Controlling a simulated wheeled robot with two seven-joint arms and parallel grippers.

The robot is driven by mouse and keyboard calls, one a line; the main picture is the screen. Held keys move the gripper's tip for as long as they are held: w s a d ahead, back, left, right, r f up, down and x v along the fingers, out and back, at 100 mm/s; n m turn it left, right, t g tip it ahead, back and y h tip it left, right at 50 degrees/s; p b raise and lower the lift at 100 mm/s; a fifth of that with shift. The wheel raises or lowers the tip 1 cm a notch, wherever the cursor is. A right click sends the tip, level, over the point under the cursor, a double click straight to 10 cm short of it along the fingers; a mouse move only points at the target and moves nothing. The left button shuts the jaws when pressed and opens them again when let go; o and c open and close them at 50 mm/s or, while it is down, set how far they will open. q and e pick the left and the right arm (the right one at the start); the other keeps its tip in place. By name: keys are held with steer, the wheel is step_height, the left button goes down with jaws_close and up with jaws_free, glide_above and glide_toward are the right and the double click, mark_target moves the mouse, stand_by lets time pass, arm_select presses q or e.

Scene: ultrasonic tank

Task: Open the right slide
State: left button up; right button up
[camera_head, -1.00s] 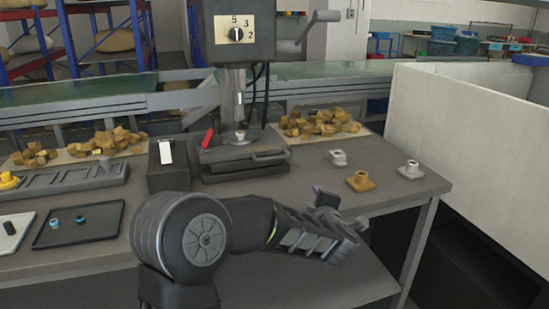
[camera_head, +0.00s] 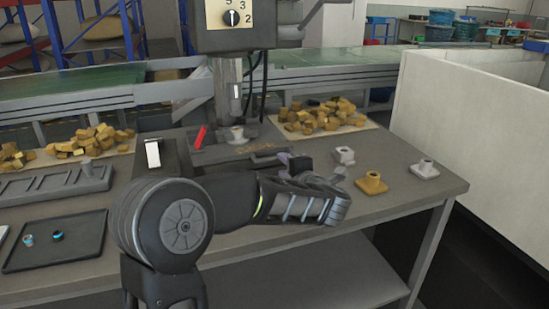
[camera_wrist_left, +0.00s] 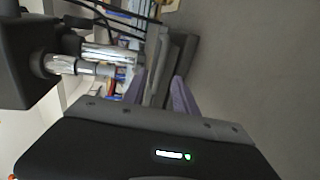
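The drill-press-like machine (camera_head: 228,75) stands at the back of the grey table. Its low dark base carries a bar handle (camera_head: 262,155) at the front, the likeliest part to be the slide; my arm covers some of it. My left gripper (camera_head: 290,162) is at the right end of this handle, its fingertips partly hidden behind my wrist. In the left wrist view, the two purple fingers (camera_wrist_left: 158,92) are apart, with a dark bar (camera_wrist_left: 160,68) ahead and between them. I cannot tell whether they touch it. My right gripper is out of view.
Right of my gripper stand a white fitting (camera_head: 344,155), a brass fitting (camera_head: 371,183) and a pale fitting (camera_head: 425,169). Brass pieces (camera_head: 322,116) lie behind. A dark box (camera_head: 160,160) and a black tray (camera_head: 55,242) are left. A white partition (camera_head: 470,130) bounds the right.

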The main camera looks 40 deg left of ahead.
mark_target(276, 159)
arm_select(q)
steer(key=shift+x, duration=3.95)
jaws_close()
